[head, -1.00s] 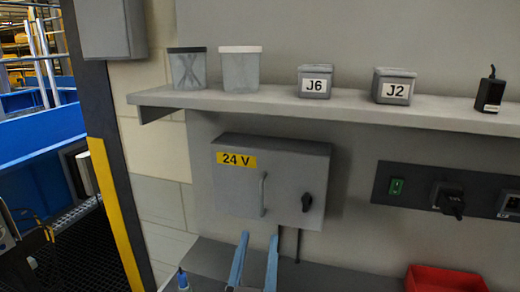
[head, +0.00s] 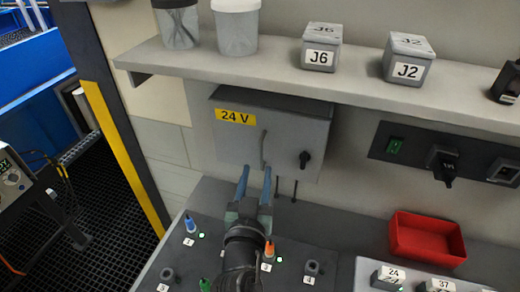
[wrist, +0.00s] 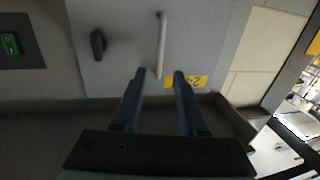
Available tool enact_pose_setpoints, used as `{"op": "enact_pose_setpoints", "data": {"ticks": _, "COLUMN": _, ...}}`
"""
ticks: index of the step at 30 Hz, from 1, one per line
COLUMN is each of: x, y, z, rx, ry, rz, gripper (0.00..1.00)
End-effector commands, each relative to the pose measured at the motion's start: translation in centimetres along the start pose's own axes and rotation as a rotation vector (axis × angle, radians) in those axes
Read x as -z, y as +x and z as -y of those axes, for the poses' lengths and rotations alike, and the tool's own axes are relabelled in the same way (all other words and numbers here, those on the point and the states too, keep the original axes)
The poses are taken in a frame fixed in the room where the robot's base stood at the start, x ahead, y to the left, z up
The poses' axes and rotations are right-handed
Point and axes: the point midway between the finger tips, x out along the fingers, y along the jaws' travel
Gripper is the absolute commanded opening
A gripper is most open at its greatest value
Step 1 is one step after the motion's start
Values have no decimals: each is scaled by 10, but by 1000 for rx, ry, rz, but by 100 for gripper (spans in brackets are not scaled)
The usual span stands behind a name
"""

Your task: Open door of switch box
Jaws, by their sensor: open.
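The grey switch box (head: 230,149) with a yellow "24 V" label hangs on the wall below the shelf. Its door looks shut. The door has a vertical bar handle (head: 264,149) and a black rotary knob (head: 304,160) to its right. The wrist view shows the box upside down, with the handle (wrist: 161,45) and the knob (wrist: 98,45). My gripper (head: 256,168) is open, its two blue fingers pointing at the lower part of the door. In the wrist view the fingertips (wrist: 160,72) lie around the handle's near end in the picture; contact cannot be told.
A socket strip (head: 415,155) is to the right. A red bin (head: 425,240) and numbered parts are on the bench below.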

Motion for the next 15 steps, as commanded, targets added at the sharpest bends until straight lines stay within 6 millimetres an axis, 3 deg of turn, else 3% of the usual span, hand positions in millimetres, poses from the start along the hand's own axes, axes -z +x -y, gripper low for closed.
{"op": "enact_pose_setpoints", "data": {"ticks": 6, "x": 3, "y": 36, "z": -1, "rx": -1, "ry": -1, "rz": -2, "gripper": 42}}
{"op": "enact_pose_setpoints", "data": {"ticks": 15, "x": 1, "y": 61, "z": -1, "rx": -1, "ry": 1, "rz": -1, "gripper": 42}}
